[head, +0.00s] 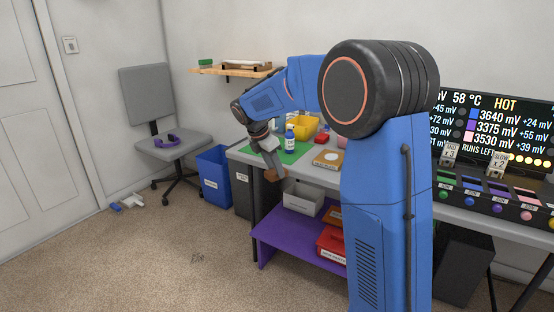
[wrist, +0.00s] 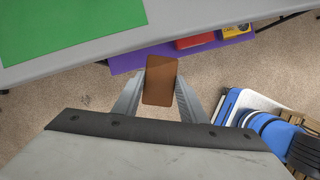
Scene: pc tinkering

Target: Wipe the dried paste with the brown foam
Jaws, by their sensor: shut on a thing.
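My gripper (head: 271,165) is shut on the brown foam (head: 271,175), a small brown block. It hangs in front of the table's front left part, below the tabletop and above the carpet. In the wrist view the brown foam (wrist: 160,82) sits between the two grey fingers of my gripper (wrist: 160,95), with carpet beneath. A small faint dark mark (head: 198,257) lies on the carpet left of my arm and well apart from the foam. It also shows in the wrist view (wrist: 86,100), left of the gripper. It may be the dried paste; it is too small to be sure.
The grey table (head: 318,174) carries a green mat (head: 288,153), a blue-and-white bottle (head: 290,138) and a yellow bin (head: 304,126). Below are a purple shelf (head: 282,235) and a white bin (head: 302,198). A blue bin (head: 213,173) and a chair (head: 174,145) stand left. Front carpet is mostly clear.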

